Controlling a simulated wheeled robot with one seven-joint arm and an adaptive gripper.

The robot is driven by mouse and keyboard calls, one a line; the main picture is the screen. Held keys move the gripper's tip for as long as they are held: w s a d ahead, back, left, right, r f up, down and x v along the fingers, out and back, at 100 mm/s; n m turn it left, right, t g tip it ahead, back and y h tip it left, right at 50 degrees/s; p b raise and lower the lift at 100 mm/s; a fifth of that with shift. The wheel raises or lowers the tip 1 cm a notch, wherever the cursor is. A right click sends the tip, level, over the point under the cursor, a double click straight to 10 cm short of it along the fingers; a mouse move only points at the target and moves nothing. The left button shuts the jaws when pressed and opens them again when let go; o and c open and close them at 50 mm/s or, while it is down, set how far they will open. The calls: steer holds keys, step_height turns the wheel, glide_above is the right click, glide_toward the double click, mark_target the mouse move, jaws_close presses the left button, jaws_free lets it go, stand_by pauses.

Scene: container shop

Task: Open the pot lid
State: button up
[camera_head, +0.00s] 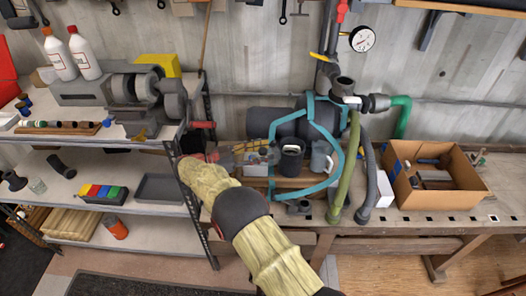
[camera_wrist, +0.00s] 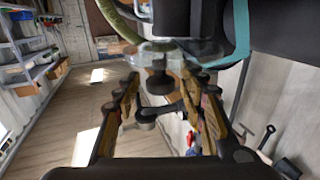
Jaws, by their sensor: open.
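A clear glass pot lid (camera_wrist: 190,52) with a dark round knob (camera_wrist: 158,84) shows in the wrist view. The knob lies between the two fingers of my gripper (camera_wrist: 160,78), which are apart with gaps at both sides. The fingers partly overlap the pot's outline, so the lid's seating is hard to tell there.
A teal pipe frame (camera_head: 338,145) and hoses (camera_head: 349,185) rise close by. A metal shelf (camera_head: 160,210) is left; an open cardboard box (camera_head: 440,188) is right.

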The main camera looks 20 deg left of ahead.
steer(key=v, duration=1.2)
steer(key=shift+d, duration=0.1)
steer(key=shift+c, duration=0.4)
